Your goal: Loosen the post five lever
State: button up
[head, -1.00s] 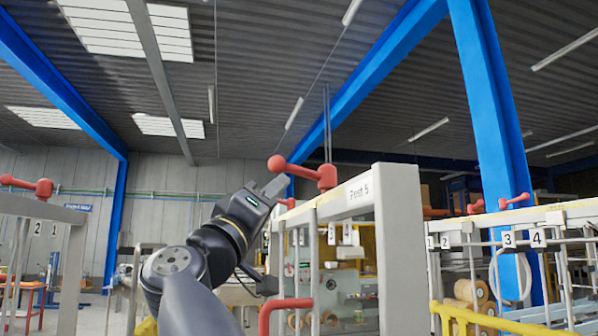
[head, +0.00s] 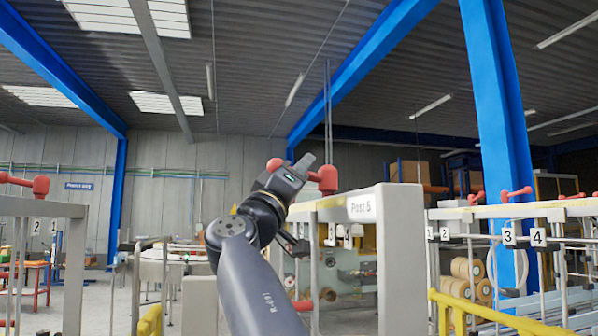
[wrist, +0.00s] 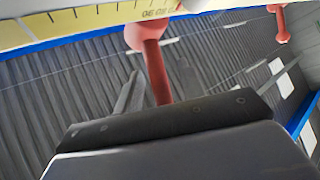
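The post five lever is a red bar with a ball end (head: 275,164) and a thick hub (head: 327,178), on top of the white post marked "Post 5" (head: 402,250). It points left, roughly level. My gripper (head: 303,164) is at the lever, covering the bar between ball and hub. In the wrist view the red lever (wrist: 152,62) runs between two grey fingers (wrist: 156,92), with what looks like a gap on each side. The fingers look open around it; contact is not clear.
A yellow scale strip (wrist: 75,22) shows beyond the lever in the wrist view. Another red lever (head: 38,185) tops the left frame. Right are a rail with number tags (head: 509,236) and red levers (head: 515,194), and a yellow guard rail (head: 480,312).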

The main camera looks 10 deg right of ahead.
jog(key=shift+c, duration=0.4)
grip_shut()
